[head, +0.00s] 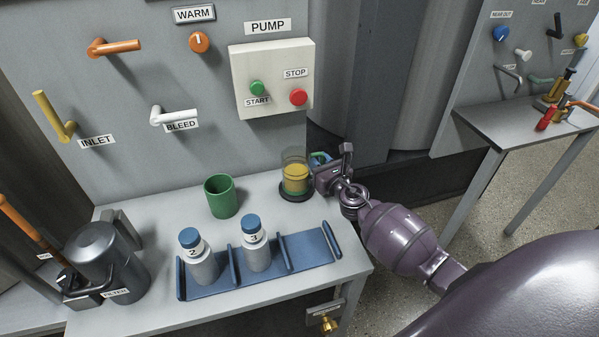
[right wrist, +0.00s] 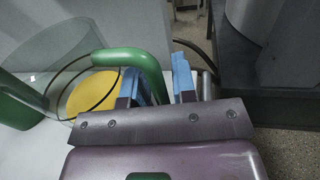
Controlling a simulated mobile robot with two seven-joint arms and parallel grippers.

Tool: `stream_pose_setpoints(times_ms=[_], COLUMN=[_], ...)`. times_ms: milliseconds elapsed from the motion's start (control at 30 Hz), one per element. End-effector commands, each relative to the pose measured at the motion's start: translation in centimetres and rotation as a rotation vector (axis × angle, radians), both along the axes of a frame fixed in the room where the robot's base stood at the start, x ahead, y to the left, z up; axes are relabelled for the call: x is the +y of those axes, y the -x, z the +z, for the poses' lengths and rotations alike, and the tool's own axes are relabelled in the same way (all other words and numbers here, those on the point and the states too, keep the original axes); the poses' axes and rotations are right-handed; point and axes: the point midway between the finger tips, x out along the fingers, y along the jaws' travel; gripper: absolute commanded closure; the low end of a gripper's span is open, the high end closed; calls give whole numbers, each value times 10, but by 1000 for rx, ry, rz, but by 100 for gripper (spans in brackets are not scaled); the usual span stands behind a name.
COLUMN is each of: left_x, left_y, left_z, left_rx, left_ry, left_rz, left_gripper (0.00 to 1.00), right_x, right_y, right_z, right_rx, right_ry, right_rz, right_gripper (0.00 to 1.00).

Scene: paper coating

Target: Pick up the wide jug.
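The wide jug (head: 295,178) is a clear vessel with yellow liquid inside. It stands upright on a dark round base at the right back of the grey bench. Its green handle (right wrist: 150,64) faces right and shows in the right wrist view, where the jug's clear wall and yellow liquid (right wrist: 92,92) lie at left. My right gripper (head: 325,163) is at the handle. Its blue-padded fingers (right wrist: 157,88) stand on either side of the handle's downward part. Whether they press on it, I cannot tell. My left gripper is not in view.
A green cup (head: 221,196) stands left of the jug. In front, a blue rack (head: 307,249) holds bottle 2 (head: 200,266) and bottle 3 (head: 257,252). A dark filter canister (head: 104,262) stands at left. The pump panel (head: 271,77) rises behind. Another table (head: 505,123) is at right.

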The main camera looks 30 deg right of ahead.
Motion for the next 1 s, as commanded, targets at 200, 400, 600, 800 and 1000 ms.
stream_pose_setpoints(times_ms=[200,400,600,800,1000], left_x=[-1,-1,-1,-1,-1], left_y=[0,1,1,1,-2], left_z=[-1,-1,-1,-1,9], left_rx=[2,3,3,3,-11], left_ry=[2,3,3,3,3], left_rz=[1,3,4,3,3], left_gripper=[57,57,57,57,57], right_x=[0,0,0,0,0], right_y=[-3,-3,-3,-3,0], right_z=[0,0,0,1,11], right_rx=[-1,-1,-1,-2,-5], right_ry=[-1,-1,-1,-1,-2], right_rz=[0,0,0,0,-1], right_gripper=[75,95,100,100,100])
